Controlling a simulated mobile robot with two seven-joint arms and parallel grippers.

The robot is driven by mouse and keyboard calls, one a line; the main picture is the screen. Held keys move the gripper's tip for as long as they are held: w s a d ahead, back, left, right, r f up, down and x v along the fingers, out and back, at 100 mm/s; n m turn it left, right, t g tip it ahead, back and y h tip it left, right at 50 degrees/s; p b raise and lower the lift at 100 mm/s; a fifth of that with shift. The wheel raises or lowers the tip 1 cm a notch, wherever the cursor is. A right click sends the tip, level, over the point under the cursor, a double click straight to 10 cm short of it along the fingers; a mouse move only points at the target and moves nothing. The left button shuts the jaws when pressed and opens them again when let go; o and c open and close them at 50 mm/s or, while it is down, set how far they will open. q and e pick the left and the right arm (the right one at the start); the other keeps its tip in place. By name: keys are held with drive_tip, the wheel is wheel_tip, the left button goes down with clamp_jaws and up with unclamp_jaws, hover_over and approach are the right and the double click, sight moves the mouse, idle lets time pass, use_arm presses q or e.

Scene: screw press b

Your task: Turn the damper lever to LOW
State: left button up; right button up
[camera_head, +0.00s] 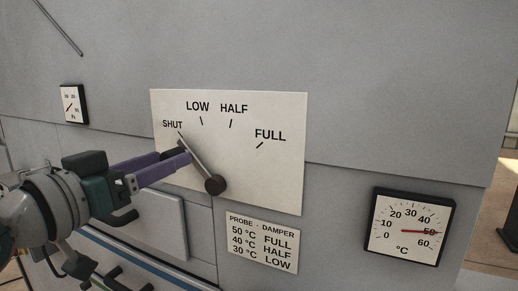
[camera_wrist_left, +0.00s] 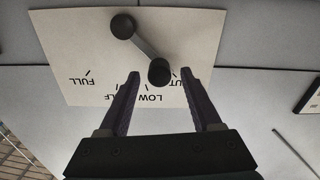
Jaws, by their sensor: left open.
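The damper lever (camera_head: 206,170) is on a white scale plate (camera_head: 270,170) marked SHUT, LOW, HALF and FULL. It leans up and left from its dark pivot (camera_head: 215,186) toward the SHUT mark. In the left wrist view the plate is upside down and the lever arm (camera_wrist_left: 142,45) ends in a dark knob (camera_wrist_left: 160,72). My left gripper (camera_head: 186,157) comes in from the left at the lever's outer end. In the wrist view its open fingers (camera_wrist_left: 160,76) stand on either side of the knob, with gaps visible. My right gripper is out of view.
A probe and damper table (camera_head: 262,244) sits below the plate. A °C dial (camera_head: 410,228) at the lower right has its red needle near 50. A small dial (camera_head: 73,104) is at the upper left. A grey panel and a blue-edged rail lie below my left arm.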

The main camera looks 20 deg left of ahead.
use_arm(q)
drive_tip(key=shift+w+d, duration=0.2)
drive_tip(key=shift+w, duration=1.5)
clamp_jaws()
drive_tip(key=shift+f, duration=0.1)
